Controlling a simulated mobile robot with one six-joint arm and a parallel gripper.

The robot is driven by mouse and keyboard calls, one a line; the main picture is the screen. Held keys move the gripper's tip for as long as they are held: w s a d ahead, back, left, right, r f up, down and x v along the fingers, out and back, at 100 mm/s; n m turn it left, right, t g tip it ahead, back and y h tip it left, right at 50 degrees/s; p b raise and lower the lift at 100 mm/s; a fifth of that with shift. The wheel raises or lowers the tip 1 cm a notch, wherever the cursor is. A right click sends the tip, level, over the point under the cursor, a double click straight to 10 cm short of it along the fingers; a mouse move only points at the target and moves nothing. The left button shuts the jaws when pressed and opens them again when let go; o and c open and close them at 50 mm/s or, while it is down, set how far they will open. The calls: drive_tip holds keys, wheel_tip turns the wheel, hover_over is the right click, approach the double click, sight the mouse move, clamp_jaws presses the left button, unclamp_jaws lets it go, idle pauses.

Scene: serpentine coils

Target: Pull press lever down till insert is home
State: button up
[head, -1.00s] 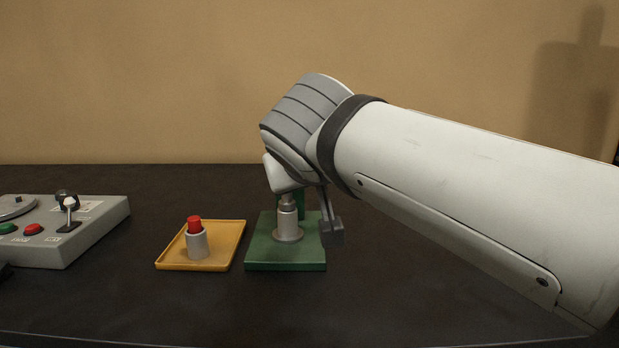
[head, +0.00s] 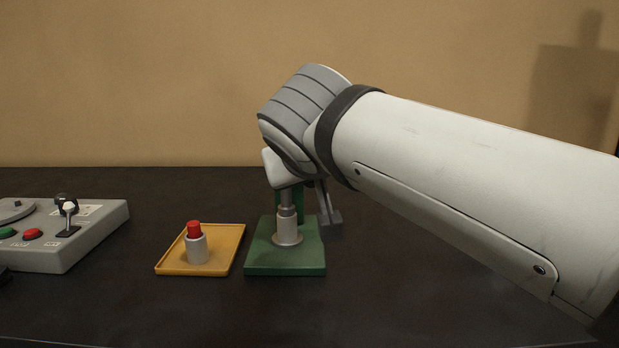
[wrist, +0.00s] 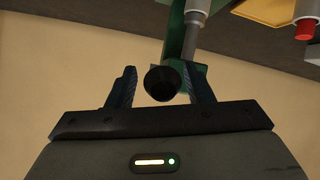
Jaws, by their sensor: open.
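The press has a green base (head: 285,262) on the table, with a pale cylindrical holder (head: 287,233) on it. A grey ram (head: 287,203) reaches down to the holder; I cannot tell how deep any insert sits. In the wrist view, my gripper (wrist: 163,70) is open, its two blue-grey fingers on either side of a round black knob (wrist: 162,84), which looks like the lever's end. Gaps show between knob and fingers. The ram also shows in the wrist view (wrist: 191,38). My arm hides the lever and most of the gripper in the head view.
A yellow tray (head: 233,236) left of the press holds a pale cylinder with a red top (head: 194,229). A grey control box (head: 95,232) with buttons and a small lever stands at far left. The dark table is clear in front.

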wheel_tip(320, 180, up, 8)
drive_tip(key=p, duration=0.3)
drive_tip(key=shift+r, duration=0.1)
drive_tip(key=shift+d, duration=0.15)
drive_tip(key=s+d+f+m+g+h+p, duration=0.1)
drive_tip(key=s+d+f+g+p, duration=0.3)
drive_tip(key=d+p, duration=0.8)
drive_tip(key=s+d+f+m+g+p, duration=0.1)
drive_tip(key=s+f+g+p, duration=0.1)
drive_tip(key=s+p, duration=0.3)
drive_tip(key=s+d+f+m+g+y+p, duration=0.1)
drive_tip(key=s+f+g+p, duration=0.2)
drive_tip(key=p, duration=0.6)
drive_tip(key=shift+s+d+f+m, duration=0.35)
drive_tip(key=shift+s+f, duration=0.4)
drive_tip(key=shift+s, duration=0.25)
drive_tip(key=shift+c, duration=0.6)
